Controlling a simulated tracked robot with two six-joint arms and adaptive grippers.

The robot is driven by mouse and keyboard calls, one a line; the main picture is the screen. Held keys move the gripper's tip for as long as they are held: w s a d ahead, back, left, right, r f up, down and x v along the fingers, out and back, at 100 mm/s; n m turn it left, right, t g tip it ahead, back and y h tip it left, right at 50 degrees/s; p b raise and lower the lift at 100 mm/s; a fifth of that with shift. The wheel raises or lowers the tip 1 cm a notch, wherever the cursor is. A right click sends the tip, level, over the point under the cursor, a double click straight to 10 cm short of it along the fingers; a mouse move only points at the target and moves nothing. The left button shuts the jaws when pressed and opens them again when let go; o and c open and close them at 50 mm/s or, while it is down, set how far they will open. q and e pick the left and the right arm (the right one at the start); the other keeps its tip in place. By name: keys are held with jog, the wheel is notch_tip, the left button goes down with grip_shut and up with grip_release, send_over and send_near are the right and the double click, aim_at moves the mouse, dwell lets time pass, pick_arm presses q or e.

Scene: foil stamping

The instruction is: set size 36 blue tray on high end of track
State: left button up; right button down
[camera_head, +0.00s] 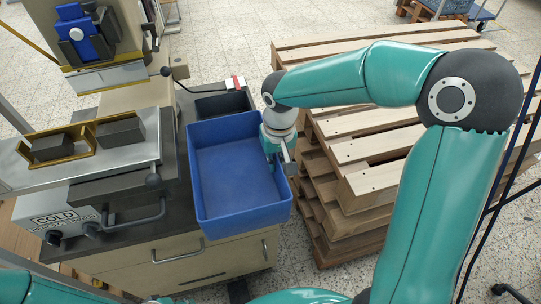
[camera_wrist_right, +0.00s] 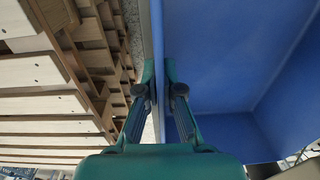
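The blue tray (camera_head: 235,180) is an empty, open rectangular bin at the right side of the stamping bench. It looks about level, and its near end reaches past the bench's front edge. I cannot tell whether it rests on the bench or hangs just above it. My right gripper (camera_head: 274,150) is at the tray's right wall, pointing down. In the right wrist view the tray (camera_wrist_right: 215,60) fills the right side, and the gripper's fingers (camera_wrist_right: 160,85) pinch its wall, one inside and one outside. My left gripper and the track are out of view.
A stack of wooden pallets (camera_head: 350,150) stands close to the tray's right. A dark bin (camera_head: 222,103) sits just behind the tray. The stamping machine (camera_head: 95,45), with dark blocks (camera_head: 120,132) on its metal bed, is to the left. Tiled floor shows between bench and pallets.

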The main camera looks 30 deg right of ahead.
jog(key=w, duration=0.1)
jog(key=w+d, duration=0.1)
jog(key=w, duration=0.1)
jog(key=shift+w, duration=0.2)
jog(key=shift+f+p, duration=0.3)
jog(key=shift+f, duration=1.45)
jog(key=c, duration=1.8)
grip_release()
jog(key=shift+f, duration=0.15)
jog(key=o, duration=0.5)
jog(key=shift+r, duration=0.2)
